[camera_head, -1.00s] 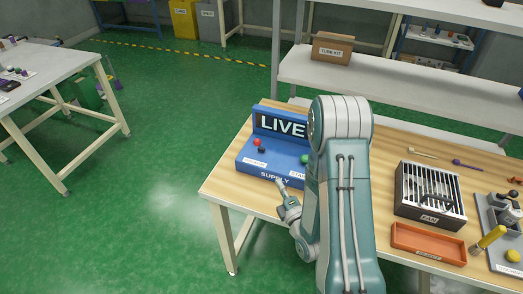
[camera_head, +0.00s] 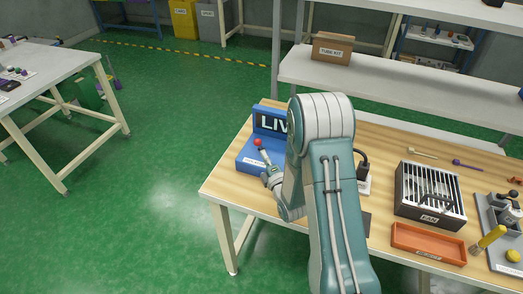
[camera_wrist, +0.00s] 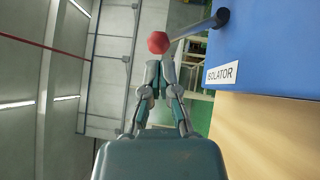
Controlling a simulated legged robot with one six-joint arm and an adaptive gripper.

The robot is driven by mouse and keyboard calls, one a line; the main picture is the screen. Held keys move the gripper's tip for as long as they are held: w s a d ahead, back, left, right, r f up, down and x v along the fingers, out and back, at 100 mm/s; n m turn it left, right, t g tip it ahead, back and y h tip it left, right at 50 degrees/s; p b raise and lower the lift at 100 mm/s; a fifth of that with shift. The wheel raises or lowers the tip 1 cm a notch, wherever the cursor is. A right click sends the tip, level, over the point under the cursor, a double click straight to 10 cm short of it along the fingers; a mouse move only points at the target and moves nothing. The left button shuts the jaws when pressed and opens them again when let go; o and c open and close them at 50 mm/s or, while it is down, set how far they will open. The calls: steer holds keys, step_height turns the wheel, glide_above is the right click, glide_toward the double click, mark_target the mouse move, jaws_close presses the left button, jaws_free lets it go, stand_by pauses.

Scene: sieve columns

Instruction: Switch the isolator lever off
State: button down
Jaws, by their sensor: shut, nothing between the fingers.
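The blue supply box (camera_head: 247,158) stands on the wooden table, with a sign on its back panel of which "LI" shows. The isolator lever has a red knob (camera_head: 257,142). In the wrist view the red knob (camera_wrist: 158,43) is just beyond my fingertips, on a dark grey rod (camera_wrist: 195,32) rising from the blue box (camera_wrist: 265,40) beside the "ISOLATOR" label (camera_wrist: 221,73). My gripper (camera_head: 268,176) is at the front left of the box; in the wrist view its fingertips (camera_wrist: 158,68) are together and empty, close to the knob. Whether they touch it I cannot tell. My arm hides the box's right part.
A black caged unit labelled "FAN" (camera_head: 430,193) and an orange tray (camera_head: 428,243) stand to the right on the table (camera_head: 225,192). A dark plug-like item (camera_head: 362,168) shows just right of my arm. The floor left of the table is clear.

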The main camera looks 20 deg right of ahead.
mark_target(260, 144)
steer(key=shift+w+a+r, duration=0.1)
steer(key=shift+w, duration=0.6)
steer(key=shift+w+a+r, duration=0.1)
steer(key=shift+w, duration=0.55)
steer(key=shift+w+d+r+m+g, duration=0.2)
steer(key=shift+d+r+m+g, duration=0.1)
steer(key=shift+m+g, duration=0.15)
steer(key=shift+w+d+r+m+g+h, duration=0.2)
steer(key=shift+w+r+m+g+h, duration=0.1)
steer(key=shift+w+r+m+g, duration=0.2)
steer(key=shift+w+d+r+m+g, duration=0.45)
steer(key=shift+w+d+m+g, duration=0.2)
steer(key=shift+m+g, duration=0.25)
steer(key=shift+w+d+r+m+g, duration=0.1)
steer(key=shift+w+d+m+g, duration=0.35)
steer(key=shift+w+m+g, duration=0.35)
steer(key=shift+w+d+m+g, duration=0.25)
steer(key=shift+w+d+g, duration=0.15)
steer(key=shift+w+g, duration=0.25)
steer(key=shift+s, duration=0.15)
